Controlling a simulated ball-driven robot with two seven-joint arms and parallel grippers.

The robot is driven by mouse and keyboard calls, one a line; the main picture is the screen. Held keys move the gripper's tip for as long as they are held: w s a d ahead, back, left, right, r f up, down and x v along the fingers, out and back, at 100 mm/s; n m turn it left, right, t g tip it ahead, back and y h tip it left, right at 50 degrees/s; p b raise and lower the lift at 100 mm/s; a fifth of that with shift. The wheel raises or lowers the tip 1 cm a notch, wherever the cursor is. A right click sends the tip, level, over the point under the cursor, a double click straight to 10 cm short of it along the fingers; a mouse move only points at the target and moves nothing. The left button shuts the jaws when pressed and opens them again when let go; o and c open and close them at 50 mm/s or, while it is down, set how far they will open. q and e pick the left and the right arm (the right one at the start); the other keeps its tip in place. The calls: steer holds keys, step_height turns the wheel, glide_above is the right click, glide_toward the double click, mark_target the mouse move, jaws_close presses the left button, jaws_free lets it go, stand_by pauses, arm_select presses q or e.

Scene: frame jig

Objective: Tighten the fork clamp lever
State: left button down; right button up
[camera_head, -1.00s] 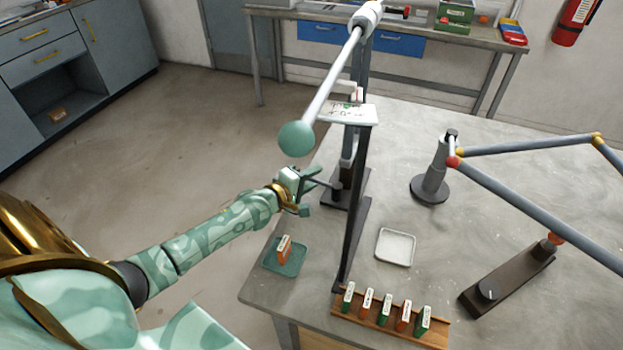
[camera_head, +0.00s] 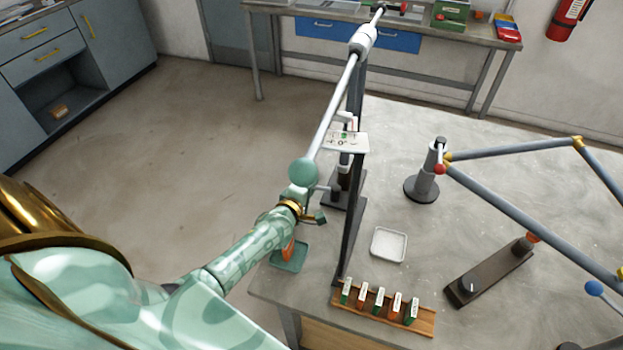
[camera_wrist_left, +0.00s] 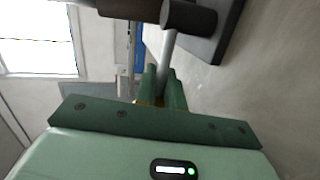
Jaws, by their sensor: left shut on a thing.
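My left gripper (camera_head: 313,204) is at the tall dark stand (camera_head: 352,225), below the teal ball of a long pale bar (camera_head: 335,108). In the left wrist view, the green fingers (camera_wrist_left: 165,92) are shut around a thin grey rod, which I take to be the clamp lever (camera_wrist_left: 167,58). The rod runs up to a dark cylinder (camera_wrist_left: 190,18) near the stand's dark base. In the head view the lever (camera_head: 328,188) shows as a short stub beside the gripper; its held end is hidden. I cannot tell how tight the clamp is. My right gripper is out of view.
A white tray (camera_head: 404,247) and a wooden rack (camera_head: 424,324) of several labelled blocks lie right of the stand. A green tray (camera_head: 291,267) is under my left forearm. Grey frame tubes (camera_head: 500,205) fill the right of the table. The floor at left is clear.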

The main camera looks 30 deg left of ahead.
arm_select(q)
steer(key=c, duration=1.5)
jaws_free()
steer(key=shift+s+a, duration=0.1)
steer(key=shift+a, duration=0.15)
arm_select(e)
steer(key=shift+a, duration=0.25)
